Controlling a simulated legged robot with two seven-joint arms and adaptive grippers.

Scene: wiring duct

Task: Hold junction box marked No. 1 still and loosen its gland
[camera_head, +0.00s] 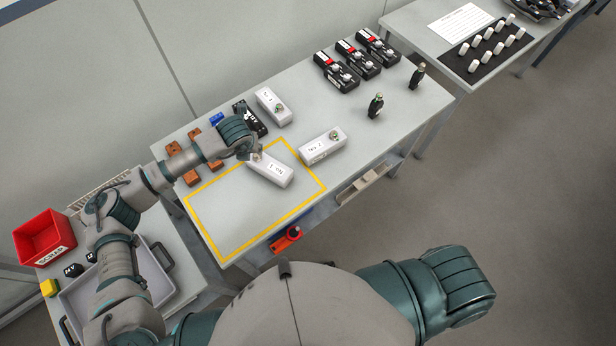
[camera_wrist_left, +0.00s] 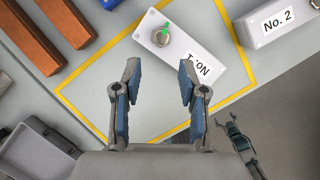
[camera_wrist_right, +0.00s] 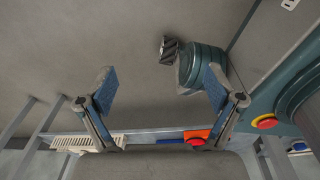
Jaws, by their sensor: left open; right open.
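The white junction box marked No. 1 (camera_head: 272,172) lies inside the yellow outline on the table, its label upside down to me. In the left wrist view the box (camera_wrist_left: 205,82) shows a metal gland (camera_wrist_left: 162,36) with a green mark near its far left end. My left gripper (camera_head: 254,153) is over the gland end of the box; its fingers (camera_wrist_left: 158,85) are open and hold nothing. They appear apart from the box. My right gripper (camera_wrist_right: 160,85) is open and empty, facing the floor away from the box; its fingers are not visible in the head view.
Box No. 2 (camera_head: 322,147) stands just right of the outline, and another white box (camera_head: 272,106) behind. Brown blocks (camera_head: 181,165) lie at the left. Black devices (camera_head: 357,54) and two small dark items (camera_head: 376,105) occupy the right side. A red bin (camera_head: 43,236) stands far left.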

